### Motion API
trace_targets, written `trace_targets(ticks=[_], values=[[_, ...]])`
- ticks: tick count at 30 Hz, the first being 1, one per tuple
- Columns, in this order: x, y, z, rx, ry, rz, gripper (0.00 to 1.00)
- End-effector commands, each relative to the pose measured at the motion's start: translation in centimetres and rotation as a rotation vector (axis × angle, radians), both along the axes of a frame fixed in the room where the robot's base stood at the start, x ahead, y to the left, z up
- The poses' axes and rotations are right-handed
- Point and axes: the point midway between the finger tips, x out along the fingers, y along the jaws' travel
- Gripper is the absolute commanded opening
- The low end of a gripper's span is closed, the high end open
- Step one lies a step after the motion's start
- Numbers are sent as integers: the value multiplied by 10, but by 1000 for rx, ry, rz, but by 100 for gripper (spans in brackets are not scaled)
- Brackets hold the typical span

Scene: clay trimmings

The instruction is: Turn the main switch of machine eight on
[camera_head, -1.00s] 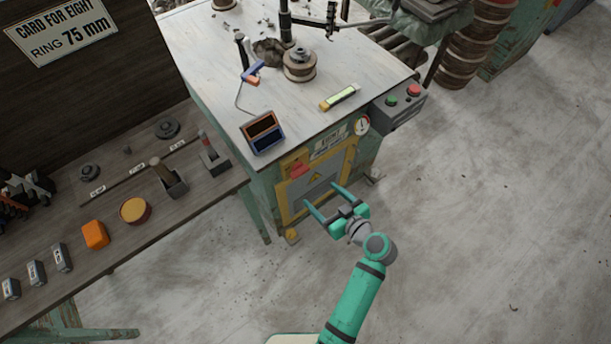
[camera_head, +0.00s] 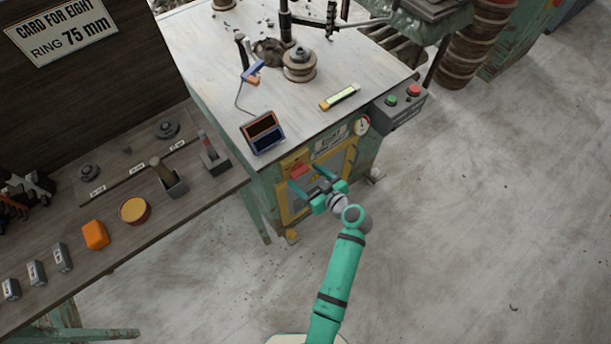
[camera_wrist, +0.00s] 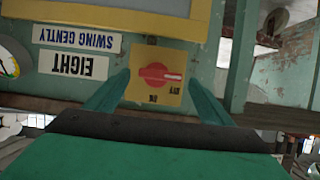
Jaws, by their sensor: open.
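The main switch is a red rotary knob (camera_wrist: 153,75) on a yellow plate, on the machine front beside the labels EIGHT and SWING GENTLY. The wrist view shows these upside down. The knob's pale mark points right in that view, near small lettering too blurred to read surely. The knob also shows in the head view (camera_head: 299,170). My gripper (camera_head: 306,174) is open in front of machine eight (camera_head: 262,190). In the wrist view its two teal fingers (camera_wrist: 154,88) stand on either side of the knob, apart from it.
The machine's top (camera_head: 210,70) holds a small two-panel display (camera_head: 262,132), a yellow-green level (camera_head: 340,97) and a ring-shaped piece (camera_head: 299,66). A box with green and red buttons (camera_head: 400,105) juts out at right.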

Motion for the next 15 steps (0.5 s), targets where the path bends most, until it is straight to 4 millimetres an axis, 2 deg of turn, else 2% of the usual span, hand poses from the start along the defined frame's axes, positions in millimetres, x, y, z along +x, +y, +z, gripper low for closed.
trace_targets(ticks=[10, 15], values=[[3, 2, -1, -1, -1, 0, 75], [3, 2, -1, -1, -1, 0, 34]])
